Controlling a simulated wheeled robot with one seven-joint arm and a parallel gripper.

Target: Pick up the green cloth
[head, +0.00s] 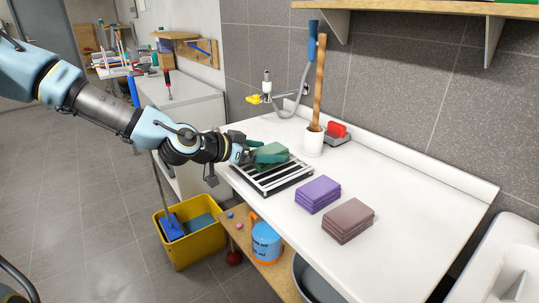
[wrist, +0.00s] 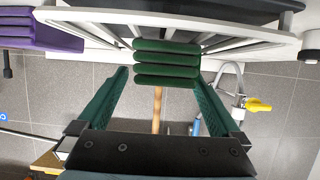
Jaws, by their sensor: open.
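The green cloth (head: 271,154) is a folded stack lying on a slatted rack (head: 272,178) on the white counter in the head view. In the wrist view the green cloth (wrist: 167,63) shows its layered edge, straight ahead of my gripper (wrist: 159,76). The two green fingers are spread apart, with their tips close to either side of the cloth. I cannot tell whether they touch it. In the head view my gripper (head: 252,148) reaches the cloth from the left, and part of the cloth's near side is hidden.
A purple cloth stack (head: 317,194) and a brown one (head: 348,220) lie to the right on the counter (head: 410,215). A white pot (head: 313,143) with a wooden handle stands behind. A yellow bucket (head: 190,245) is on the floor. The counter's right part is clear.

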